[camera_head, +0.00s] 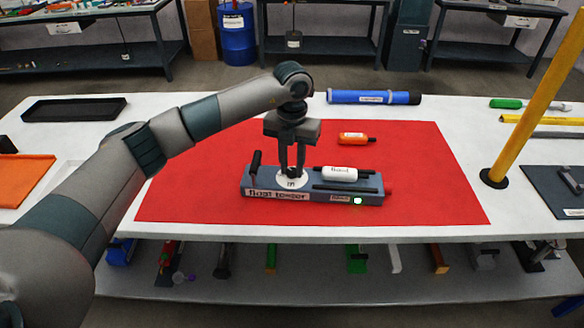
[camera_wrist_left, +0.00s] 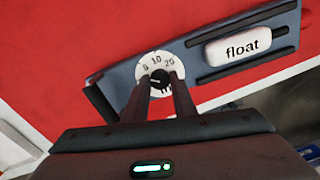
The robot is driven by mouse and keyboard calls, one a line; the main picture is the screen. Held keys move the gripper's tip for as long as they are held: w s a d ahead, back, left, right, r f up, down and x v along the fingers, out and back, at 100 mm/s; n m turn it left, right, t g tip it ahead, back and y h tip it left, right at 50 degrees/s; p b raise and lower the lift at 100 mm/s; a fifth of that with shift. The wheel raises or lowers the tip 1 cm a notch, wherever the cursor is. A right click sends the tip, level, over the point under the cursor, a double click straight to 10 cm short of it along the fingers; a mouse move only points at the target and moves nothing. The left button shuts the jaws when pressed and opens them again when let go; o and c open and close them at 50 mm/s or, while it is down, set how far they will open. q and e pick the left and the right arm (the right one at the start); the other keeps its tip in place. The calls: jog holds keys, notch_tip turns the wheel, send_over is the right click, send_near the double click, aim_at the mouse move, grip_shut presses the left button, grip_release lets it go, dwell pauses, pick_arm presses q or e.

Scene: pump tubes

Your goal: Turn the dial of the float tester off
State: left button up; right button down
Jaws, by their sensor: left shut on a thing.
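The float tester (camera_head: 262,187) is a blue-grey box lying on the red mat (camera_head: 420,180). Its white dial (camera_head: 292,181) shows in the head view, and in the left wrist view its face (camera_wrist_left: 146,73) carries numbers such as 10 and 20 around a black knob (camera_wrist_left: 159,79). A white float (camera_head: 340,174) lies on the tester to the right of the dial, and its label reads "float" in the left wrist view (camera_wrist_left: 240,47). My left gripper (camera_head: 292,172) points down over the dial, shut on the knob. A green light (camera_head: 358,201) shows on the tester's front. My right gripper is not in view.
An orange float-like piece (camera_head: 353,138) lies behind the tester. A blue tube (camera_head: 373,97) lies at the back of the white table. A yellow post (camera_head: 535,90) stands to the right. A black tray (camera_head: 74,109) lies at the back left. The mat's right side is clear.

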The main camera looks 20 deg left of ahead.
aim_at(292, 170)
pick_arm(q)
jog(key=n+b, duration=0.1)
jog(key=n, duration=0.4)
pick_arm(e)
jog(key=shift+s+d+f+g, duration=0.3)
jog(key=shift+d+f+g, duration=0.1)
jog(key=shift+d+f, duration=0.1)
pick_arm(q)
jog(key=o, duration=1)
jog(key=shift+o, duration=0.2)
jog(key=shift+r, duration=0.1)
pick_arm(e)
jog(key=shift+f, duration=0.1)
pick_arm(q)
jog(key=shift+r, duration=0.45)
notch_tip(292, 170, up, 16)
jog(key=b, duration=0.2)
jog(key=shift+r, duration=0.25)
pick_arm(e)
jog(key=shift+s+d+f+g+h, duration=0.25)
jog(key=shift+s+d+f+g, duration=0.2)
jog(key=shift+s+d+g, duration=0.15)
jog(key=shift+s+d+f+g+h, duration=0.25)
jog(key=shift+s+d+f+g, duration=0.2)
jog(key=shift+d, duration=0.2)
